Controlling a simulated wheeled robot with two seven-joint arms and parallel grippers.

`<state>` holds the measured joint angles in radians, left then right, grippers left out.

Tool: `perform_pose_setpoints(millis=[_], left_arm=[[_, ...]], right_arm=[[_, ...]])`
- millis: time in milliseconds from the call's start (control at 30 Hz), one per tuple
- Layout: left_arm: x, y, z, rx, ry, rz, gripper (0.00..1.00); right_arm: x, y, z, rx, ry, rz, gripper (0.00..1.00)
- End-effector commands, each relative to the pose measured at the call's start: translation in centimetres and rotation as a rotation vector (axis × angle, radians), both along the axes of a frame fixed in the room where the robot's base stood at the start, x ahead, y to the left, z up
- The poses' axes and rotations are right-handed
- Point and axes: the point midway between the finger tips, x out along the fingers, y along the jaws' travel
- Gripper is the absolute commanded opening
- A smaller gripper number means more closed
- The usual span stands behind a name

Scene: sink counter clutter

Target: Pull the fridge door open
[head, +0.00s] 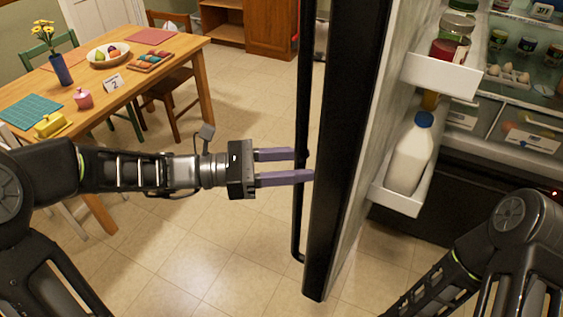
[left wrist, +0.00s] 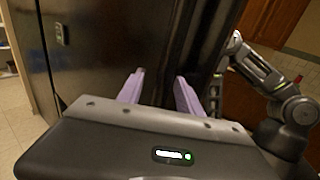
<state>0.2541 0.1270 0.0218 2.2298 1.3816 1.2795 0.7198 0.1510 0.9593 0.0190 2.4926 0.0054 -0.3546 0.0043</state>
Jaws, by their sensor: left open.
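The black fridge door (head: 345,150) stands open in the head view, with its inner side and shelves facing right. Its long dark handle (head: 299,215) runs down the door's left side. My left gripper (head: 308,164) is open, with its two purple fingers pointing right at the handle and the door's edge. I cannot tell whether the fingers touch the handle. In the left wrist view the open fingers (left wrist: 158,88) point at the dark door front (left wrist: 105,50). My right arm shows at the lower right of the head view; its gripper is out of view.
Door shelves hold a white milk bottle (head: 411,153) and jars (head: 451,38). The fridge interior (head: 520,80) is exposed at the right. A wooden table (head: 140,75) with dishes and chairs stands at the left. The tiled floor (head: 190,245) between is clear.

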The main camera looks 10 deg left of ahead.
Motion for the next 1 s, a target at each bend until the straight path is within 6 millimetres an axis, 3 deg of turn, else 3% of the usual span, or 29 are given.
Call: perform_pose_setpoints(millis=[167,333,1000], left_arm=[[-0.5,1.9,0.2,0.001,0.0,0.004,0.42],[-1.4,5.1,0.3,0.0,0.001,0.005,0.42],[-2.1,7.1,0.1,0.0,-0.002,0.0,0.42]], right_arm=[[-0.1,0.0,0.6,-0.002,0.003,0.0,0.36],[-0.2,-0.1,1.3,-0.003,0.005,-0.001,0.36],[-0.3,-0.2,2.2,-0.007,0.01,-0.003,0.36]])
